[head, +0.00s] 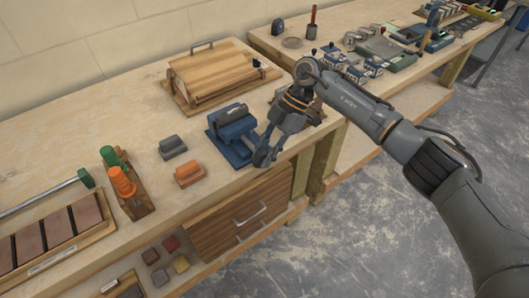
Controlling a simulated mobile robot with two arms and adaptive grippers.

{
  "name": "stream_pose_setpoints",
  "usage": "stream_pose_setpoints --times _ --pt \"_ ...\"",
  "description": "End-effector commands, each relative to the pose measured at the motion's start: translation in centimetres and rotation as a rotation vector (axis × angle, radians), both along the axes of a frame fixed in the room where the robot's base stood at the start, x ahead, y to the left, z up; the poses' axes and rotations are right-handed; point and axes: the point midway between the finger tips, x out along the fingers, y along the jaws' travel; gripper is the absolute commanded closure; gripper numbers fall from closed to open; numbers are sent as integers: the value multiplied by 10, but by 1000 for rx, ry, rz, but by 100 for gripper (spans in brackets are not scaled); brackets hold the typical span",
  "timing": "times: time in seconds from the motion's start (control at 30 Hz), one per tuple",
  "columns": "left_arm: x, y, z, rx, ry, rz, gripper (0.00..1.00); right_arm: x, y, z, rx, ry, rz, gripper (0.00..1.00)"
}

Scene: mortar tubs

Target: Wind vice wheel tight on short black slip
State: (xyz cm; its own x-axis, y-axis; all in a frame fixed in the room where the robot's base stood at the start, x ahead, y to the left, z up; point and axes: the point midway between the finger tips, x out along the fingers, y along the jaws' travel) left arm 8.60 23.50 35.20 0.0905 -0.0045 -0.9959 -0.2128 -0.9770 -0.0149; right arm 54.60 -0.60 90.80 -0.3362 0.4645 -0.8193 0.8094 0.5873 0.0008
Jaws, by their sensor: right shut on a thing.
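The blue vice (236,149) stands near the front edge of the wooden bench. A dark piece (231,111) shows at the top of its jaws; I cannot tell clearly whether it is the short black slip, or how tightly it sits. My right gripper (265,157) reaches down at the vice's front right corner. Its fingers are shut where the vice wheel would be, and they hide most of the wheel. My left gripper is not in view.
A grey block (172,147) and an orange block (188,174) lie left of the vice. Green and orange-handled tools (122,180) stand further left. A wooden board assembly (213,72) lies behind. A drawer (240,215) is below the bench top.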

Motion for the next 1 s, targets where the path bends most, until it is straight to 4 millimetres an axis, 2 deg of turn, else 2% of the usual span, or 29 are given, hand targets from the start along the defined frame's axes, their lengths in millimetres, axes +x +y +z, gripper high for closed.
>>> stream_pose_setpoints --times 0.43,0.47,0.53,0.57,0.87,1.0 --pt "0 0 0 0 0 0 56 -1 -1 -1 5 9 1 100" --pt "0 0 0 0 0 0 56 -1 -1 -1 5 10 1 72" --pt "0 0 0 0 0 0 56 -1 -1 -1 5 10 1 58" --pt "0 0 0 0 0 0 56 -1 -1 -1 5 9 1 55" --pt "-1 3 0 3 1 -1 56 0 -1 0 6 7 0 55" --pt "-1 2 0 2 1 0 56 5 -7 11 6 5 -1 55"
